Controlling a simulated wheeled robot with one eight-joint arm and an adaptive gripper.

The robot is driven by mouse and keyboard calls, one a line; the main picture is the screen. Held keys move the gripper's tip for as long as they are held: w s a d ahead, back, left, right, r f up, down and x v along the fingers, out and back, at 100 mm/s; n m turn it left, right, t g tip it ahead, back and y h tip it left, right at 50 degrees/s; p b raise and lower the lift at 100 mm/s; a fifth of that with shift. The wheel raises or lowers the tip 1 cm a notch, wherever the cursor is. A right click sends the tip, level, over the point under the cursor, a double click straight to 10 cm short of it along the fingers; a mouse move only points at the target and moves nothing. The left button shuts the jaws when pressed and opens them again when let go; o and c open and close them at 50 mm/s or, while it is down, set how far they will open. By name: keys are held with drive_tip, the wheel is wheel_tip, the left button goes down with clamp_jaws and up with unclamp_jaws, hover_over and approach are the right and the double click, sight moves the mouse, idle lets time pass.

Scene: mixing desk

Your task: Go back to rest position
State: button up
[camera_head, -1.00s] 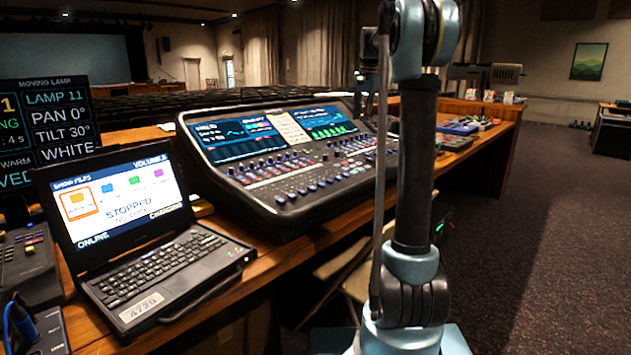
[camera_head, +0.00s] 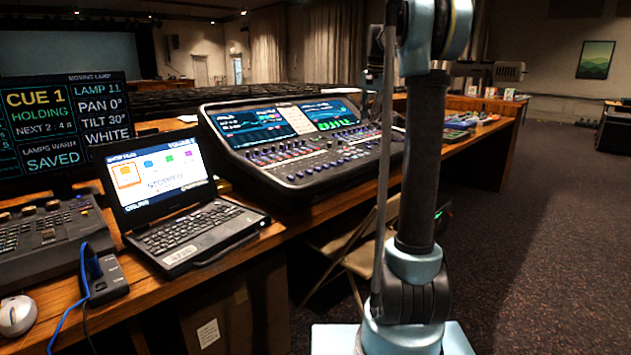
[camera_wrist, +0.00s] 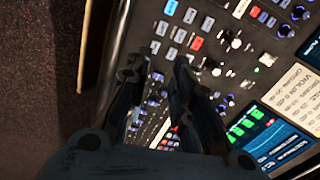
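My gripper (camera_wrist: 158,66) shows in the wrist view with its two dark fingers apart and nothing between them. It is over the mixing console's panel of buttons and knobs (camera_wrist: 208,45), near the console's edge; the height above it is hard to tell. In the head view my upright arm stands right of the mixing console (camera_head: 300,163), and I cannot make out the gripper clearly there.
The wooden desk (camera_head: 205,292) runs along the left and far side. It carries a laptop (camera_head: 185,205), a cue monitor (camera_head: 62,125), a smaller control desk (camera_head: 50,240), a mouse (camera_head: 16,315) and a blue cable. Carpeted floor (camera_head: 550,240) is open at right.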

drive_tip(key=s+f+n, duration=0.1)
drive_tip(key=s+f, duration=0.3)
drive_tip(key=s, duration=0.5)
drive_tip(key=s+a+f+n, duration=0.1)
drive_tip(key=s+f+n, duration=0.15)
drive_tip(key=s, duration=0.55)
drive_tip(key=s+f+n, duration=0.1)
drive_tip(key=s+f, duration=0.3)
drive_tip(key=s, duration=0.5)
drive_tip(key=s+f+n, duration=0.3)
drive_tip(key=s+f, duration=1.7)
drive_tip(key=f, duration=0.1)
drive_tip(key=shift+s+t+h, duration=0.15)
drive_tip(key=shift+t+h, duration=0.25)
drive_tip(key=shift+a+f, duration=0.1)
drive_tip(key=shift+w+f, duration=0.2)
drive_tip(key=shift+w, duration=0.25)
